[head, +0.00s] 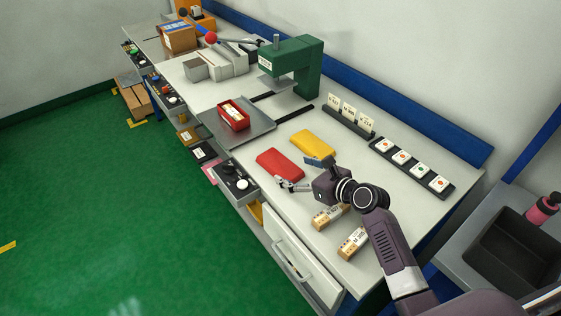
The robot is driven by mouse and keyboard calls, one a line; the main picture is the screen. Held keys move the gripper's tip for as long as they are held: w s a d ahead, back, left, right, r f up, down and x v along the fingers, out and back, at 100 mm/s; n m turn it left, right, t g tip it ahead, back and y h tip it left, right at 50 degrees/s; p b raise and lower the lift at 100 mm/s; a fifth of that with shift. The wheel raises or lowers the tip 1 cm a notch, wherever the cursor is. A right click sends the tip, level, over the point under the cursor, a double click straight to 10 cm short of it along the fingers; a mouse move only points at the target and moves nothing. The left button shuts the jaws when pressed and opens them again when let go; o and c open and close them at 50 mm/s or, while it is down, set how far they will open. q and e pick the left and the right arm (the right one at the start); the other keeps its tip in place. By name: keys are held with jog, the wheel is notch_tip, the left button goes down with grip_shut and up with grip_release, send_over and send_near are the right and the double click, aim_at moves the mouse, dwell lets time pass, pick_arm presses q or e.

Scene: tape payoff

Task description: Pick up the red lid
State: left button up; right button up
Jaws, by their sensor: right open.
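The red lid (280,164) lies flat on the white workbench, a little left of my right gripper. My right gripper (300,173) is open and empty, its fingers pointing left towards the lid's near right end. One fingertip is close to that end; I cannot tell whether it touches. My left gripper is out of the view.
A yellow lid (314,144) lies just behind the red one. A red box (234,115) sits on a grey plate (262,127) by the green press (300,64). Two labelled blocks (331,216) (353,243) lie below my gripper. A black rack (411,168) stands at the right.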

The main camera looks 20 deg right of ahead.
aim_at(283, 166)
jog(key=x, duration=0.3)
jog(key=shift+w+f, duration=0.1)
jog(key=shift+f, duration=0.2)
jog(key=shift+x, duration=0.95)
jog(key=shift+w+f, duration=0.1)
jog(key=shift+w, duration=0.05)
jog(key=c, duration=0.8)
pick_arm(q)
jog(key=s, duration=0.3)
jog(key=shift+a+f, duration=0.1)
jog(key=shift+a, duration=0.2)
pick_arm(e)
jog(key=c, duration=0.4)
